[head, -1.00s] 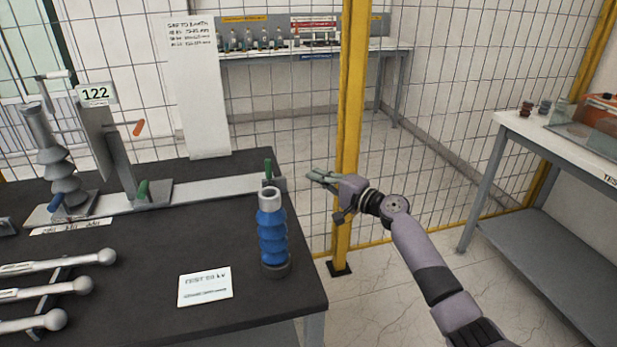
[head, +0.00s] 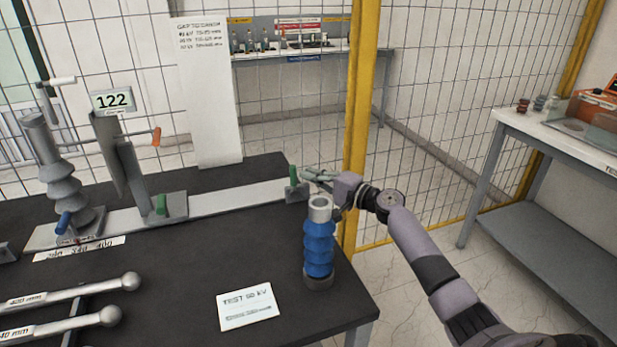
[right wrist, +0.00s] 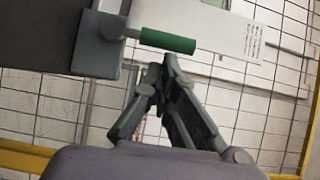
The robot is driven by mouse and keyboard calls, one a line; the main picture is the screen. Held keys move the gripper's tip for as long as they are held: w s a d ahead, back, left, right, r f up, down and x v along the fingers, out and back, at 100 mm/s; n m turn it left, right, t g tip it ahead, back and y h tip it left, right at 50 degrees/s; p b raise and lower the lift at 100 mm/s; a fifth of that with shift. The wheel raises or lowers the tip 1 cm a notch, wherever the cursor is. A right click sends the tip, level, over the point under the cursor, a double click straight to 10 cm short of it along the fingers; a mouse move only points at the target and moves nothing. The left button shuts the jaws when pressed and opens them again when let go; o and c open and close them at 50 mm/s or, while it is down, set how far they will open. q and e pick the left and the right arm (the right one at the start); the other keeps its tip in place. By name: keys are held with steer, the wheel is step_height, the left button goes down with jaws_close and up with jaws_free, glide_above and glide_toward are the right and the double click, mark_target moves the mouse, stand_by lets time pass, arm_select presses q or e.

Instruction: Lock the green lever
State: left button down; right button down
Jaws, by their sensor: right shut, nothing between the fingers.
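A green lever (head: 293,176) stands upright at the right end of the metal rail (head: 240,197) on the black table. In the right wrist view the same green lever (right wrist: 168,41) lies across the picture just beyond the fingertips, its stem coming from a grey block (right wrist: 97,46). My right gripper (head: 306,173) is shut and empty, just right of the lever. In the right wrist view its fingertips (right wrist: 167,66) are close below the lever; I cannot tell if they touch. A second green lever (head: 161,204) is at the base of the sign-122 post. My left gripper is out of view.
A blue ribbed bushing (head: 319,245) stands upright just in front of the rail end, close to my right forearm. A yellow post (head: 360,110) and mesh fence stand behind. A white card (head: 247,307) lies on the table, with grey rods (head: 70,293) at left.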

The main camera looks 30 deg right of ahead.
steer(key=shift+s+r, duration=0.1)
steer(key=shift+a+r+p, duration=0.15)
steer(key=shift+a+p, duration=0.05)
steer(key=shift+p, duration=0.2)
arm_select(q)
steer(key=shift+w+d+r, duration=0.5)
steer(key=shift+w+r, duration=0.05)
arm_select(e)
steer(key=shift+n, duration=0.3)
arm_select(q)
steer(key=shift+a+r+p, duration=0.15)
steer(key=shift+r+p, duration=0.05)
steer(key=shift+p, duration=0.1)
arm_select(e)
steer(key=shift+a+r+g, duration=0.1)
steer(key=shift+a+g, duration=0.05)
steer(key=shift+g, duration=0.15)
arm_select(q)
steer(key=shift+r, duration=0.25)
arm_select(e)
steer(key=shift+n, duration=0.3)
